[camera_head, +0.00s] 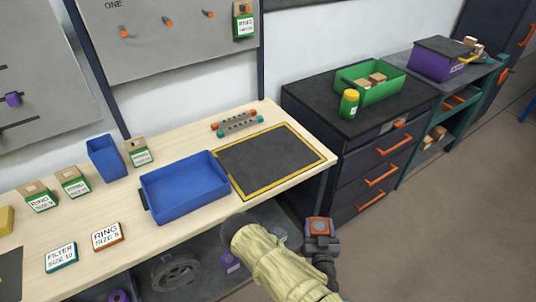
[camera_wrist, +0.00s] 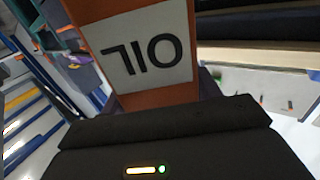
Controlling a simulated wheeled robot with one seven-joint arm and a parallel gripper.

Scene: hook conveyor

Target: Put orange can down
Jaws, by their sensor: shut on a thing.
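The orange can (camera_wrist: 150,55) fills the upper middle of the wrist view. It has a white label reading OIL, which appears upside down there. My gripper (camera_wrist: 160,110) is shut on the can; its fingertips are mostly hidden behind the dark gripper body. In the head view my gripper (camera_head: 320,240) is in front of the workbench, past its front edge, and the can's orange-red top (camera_head: 319,226) shows in it. The can is held in the air, clear of the bench.
The wooden workbench (camera_head: 190,225) holds a black mat with yellow border (camera_head: 270,160), which is empty, a blue tray (camera_head: 185,190) and several small boxes. A dark drawer cabinet (camera_head: 365,165) at right carries a green bin (camera_head: 372,92) and a green, yellow-lidded bottle (camera_head: 348,104).

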